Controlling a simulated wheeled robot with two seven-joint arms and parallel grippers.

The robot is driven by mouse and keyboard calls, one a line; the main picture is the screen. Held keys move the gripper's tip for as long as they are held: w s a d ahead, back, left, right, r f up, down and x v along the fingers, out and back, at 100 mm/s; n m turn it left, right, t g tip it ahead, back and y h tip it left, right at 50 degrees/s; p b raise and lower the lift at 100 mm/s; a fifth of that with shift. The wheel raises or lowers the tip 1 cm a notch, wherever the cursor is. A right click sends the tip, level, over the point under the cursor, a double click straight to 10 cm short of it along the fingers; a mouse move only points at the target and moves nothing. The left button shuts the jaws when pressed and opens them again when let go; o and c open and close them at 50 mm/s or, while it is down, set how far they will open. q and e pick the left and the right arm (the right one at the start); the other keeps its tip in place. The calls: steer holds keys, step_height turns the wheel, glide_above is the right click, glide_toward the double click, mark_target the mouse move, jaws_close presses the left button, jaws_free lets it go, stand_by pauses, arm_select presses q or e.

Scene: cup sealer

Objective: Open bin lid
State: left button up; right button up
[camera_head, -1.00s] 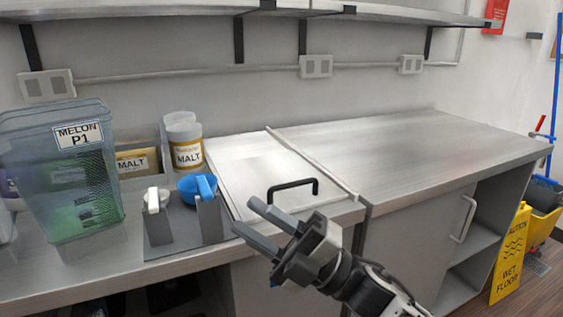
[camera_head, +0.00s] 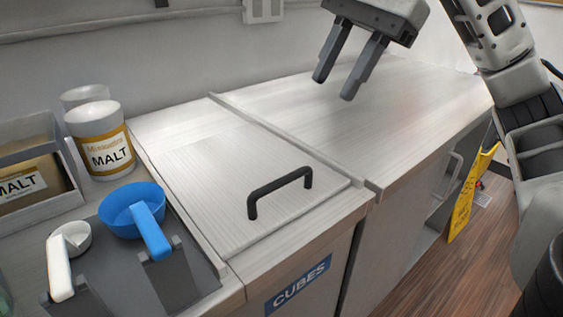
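The bin lid (camera_head: 222,172) is a flat metal panel set in the counter, lying closed. Its black bar handle (camera_head: 280,190) stands near the front edge. A blue label reading CUBES (camera_head: 298,286) is on the cabinet front below it. My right gripper (camera_head: 332,88) is above the counter, up and to the right of the handle and apart from it. Its two grey fingers point down with a gap between them, and nothing is held. My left gripper is not in view.
Left of the lid, a blue scoop (camera_head: 119,211) and a white scoop (camera_head: 60,268) rest in a dark holder. MALT jars (camera_head: 101,143) stand behind them. The right counter (camera_head: 400,105) is clear. A yellow wet floor sign (camera_head: 463,202) stands on the floor at right.

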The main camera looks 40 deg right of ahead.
mark_target(283, 178)
steer(key=b+x, duration=0.4)
steer(key=x, duration=1)
steer(key=shift+a+f, duration=0.3)
steer(key=shift+f, duration=0.05)
steer(key=shift+c, duration=0.2)
jaws_close()
steer(key=shift+w, duration=0.1)
